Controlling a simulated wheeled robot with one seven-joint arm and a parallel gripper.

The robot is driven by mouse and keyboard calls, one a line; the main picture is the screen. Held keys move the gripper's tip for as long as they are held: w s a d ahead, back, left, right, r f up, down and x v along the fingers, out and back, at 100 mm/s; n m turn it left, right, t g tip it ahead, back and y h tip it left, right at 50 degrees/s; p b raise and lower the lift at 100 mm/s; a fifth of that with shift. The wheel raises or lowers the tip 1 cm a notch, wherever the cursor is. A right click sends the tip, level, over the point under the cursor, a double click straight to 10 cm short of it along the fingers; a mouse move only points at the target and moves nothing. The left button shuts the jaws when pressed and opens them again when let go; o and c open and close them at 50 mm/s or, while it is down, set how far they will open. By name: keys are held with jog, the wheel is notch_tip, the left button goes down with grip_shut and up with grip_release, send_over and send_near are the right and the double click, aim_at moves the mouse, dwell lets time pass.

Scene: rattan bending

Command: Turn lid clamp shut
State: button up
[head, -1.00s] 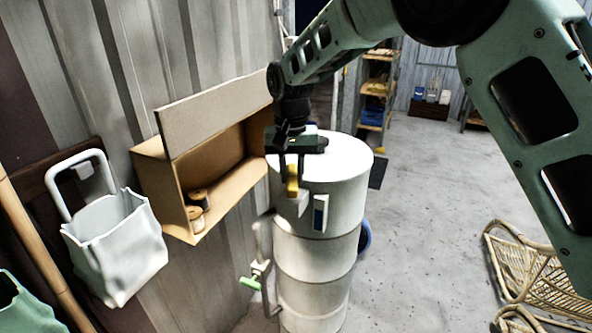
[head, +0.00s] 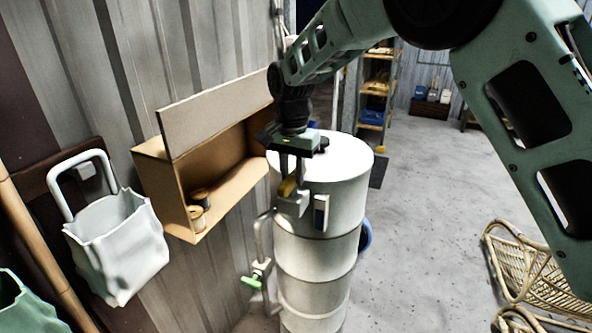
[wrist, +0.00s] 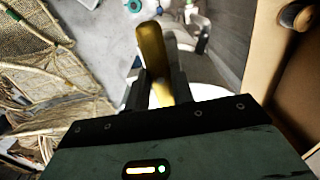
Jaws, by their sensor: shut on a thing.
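The white drum (head: 340,190) stands upright near the wall with its white lid (head: 350,150) on top. The clamp is a yellow handle (head: 286,188) on a pale metal block (head: 293,208) at the drum's upper left side. My gripper (head: 291,178) points down at the drum's left rim and is shut on the yellow handle. In the wrist view, the yellow handle (wrist: 151,48) runs between the two dark fingers of my gripper (wrist: 158,82). The fingers hide part of the handle, and my gripper's body covers the lid's near edge.
An open cardboard box (head: 165,190) on the wall holds small spools, close to the left of my gripper. A pipe with a green valve handle (head: 251,282) is below it. A white bag (head: 117,245) hangs at left. A rattan chair (head: 530,265) stands right; the floor between is clear.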

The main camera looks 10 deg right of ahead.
jog(key=shift+w+d+r, duration=0.15)
jog(key=shift+w+d, duration=0.05)
jog(key=shift+d, duration=0.1)
jog(key=o, duration=1)
jog(key=shift+d, duration=0.1)
jog(key=shift+s+a, duration=0.1)
jog(key=shift+a, duration=0.1)
notch_tip(320, 180, up, 17)
jog(key=b, duration=0.3)
jog(key=shift+d+r+b, duration=0.1)
jog(key=shift+r+b, duration=0.1)
jog(key=shift+b, duration=0.2)
jog(key=s+a+f+n+y+b, duration=0.15)
jog(key=s+f+n, duration=0.25)
jog(key=s+f, duration=0.4)
jog(key=s+a+f+n+b, duration=0.1)
jog(key=s+f+n+b, duration=0.4)
jog(key=s, duration=0.6)
jog(key=s+d+f+n, duration=0.2)
jog(key=s+f, duration=0.2)
jog(key=s, duration=0.1)
jog(key=s+d+f+n, duration=0.1)
jog(key=s+d+f, duration=0.1)
jog(key=s+f, duration=0.2)
jog(key=s+d+f+n+h, duration=0.1)
jog(key=s+d+f+n, duration=0.1)
jog(key=s+f, duration=0.3)
jog(key=shift+s+f+n, duration=0.1)
jog(key=shift+s+n, duration=0.2)
jog(key=shift+s, duration=1.1)
